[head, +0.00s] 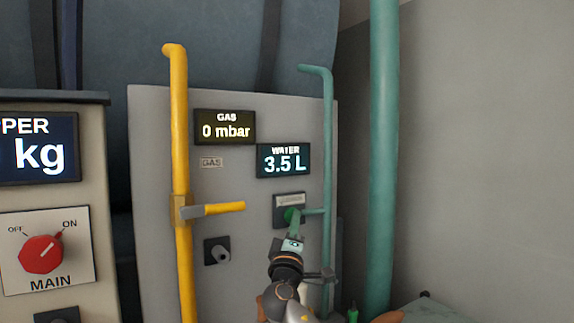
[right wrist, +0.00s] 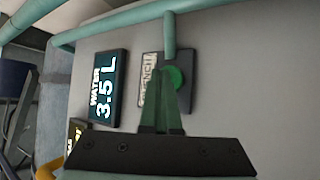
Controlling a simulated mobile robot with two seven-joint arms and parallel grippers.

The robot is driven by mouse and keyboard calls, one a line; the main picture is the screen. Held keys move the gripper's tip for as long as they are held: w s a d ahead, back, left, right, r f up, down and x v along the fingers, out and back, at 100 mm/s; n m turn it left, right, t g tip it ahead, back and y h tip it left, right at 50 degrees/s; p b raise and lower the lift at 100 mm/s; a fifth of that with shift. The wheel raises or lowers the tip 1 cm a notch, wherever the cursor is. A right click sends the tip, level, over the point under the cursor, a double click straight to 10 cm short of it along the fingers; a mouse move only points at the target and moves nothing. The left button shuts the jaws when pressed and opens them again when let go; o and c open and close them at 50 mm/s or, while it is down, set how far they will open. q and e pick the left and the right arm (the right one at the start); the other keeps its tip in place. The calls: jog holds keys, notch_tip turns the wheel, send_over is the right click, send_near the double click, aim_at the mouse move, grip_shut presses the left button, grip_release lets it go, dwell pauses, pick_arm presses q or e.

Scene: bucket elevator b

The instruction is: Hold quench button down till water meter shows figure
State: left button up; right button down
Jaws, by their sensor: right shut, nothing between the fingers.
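The green quench button (head: 290,215) sits on a dark plate on the grey panel, with a small label above it. In the right wrist view the green button (right wrist: 176,79) shows just beyond my fingertips. My right gripper (head: 293,222) is shut and empty, its fingertips at the button and seemingly touching it. How far the button is pressed I cannot tell. The water meter (head: 283,160) reads 3.5 L, and it also shows in the right wrist view (right wrist: 107,88). My left gripper is not in view.
The gas meter (head: 225,127) reads 0 mbar. A yellow pipe (head: 180,110) with a yellow lever (head: 225,207) stands left of the button. A green pipe (head: 328,130) runs close on its right. A red MAIN knob (head: 41,254) is on the left cabinet.

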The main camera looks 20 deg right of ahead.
jog(key=shift+s, duration=0.1)
dwell(0.5)
jog(key=shift+s+d+p, duration=0.15)
jog(key=shift+s+p, duration=0.15)
jog(key=shift+s, duration=0.45)
jog(key=s, duration=0.1)
jog(key=s+p, duration=0.1)
jog(key=s, duration=0.3)
jog(key=shift+d+p, duration=0.35)
jog(key=shift+p, duration=0.05)
jog(key=shift+f, duration=0.1)
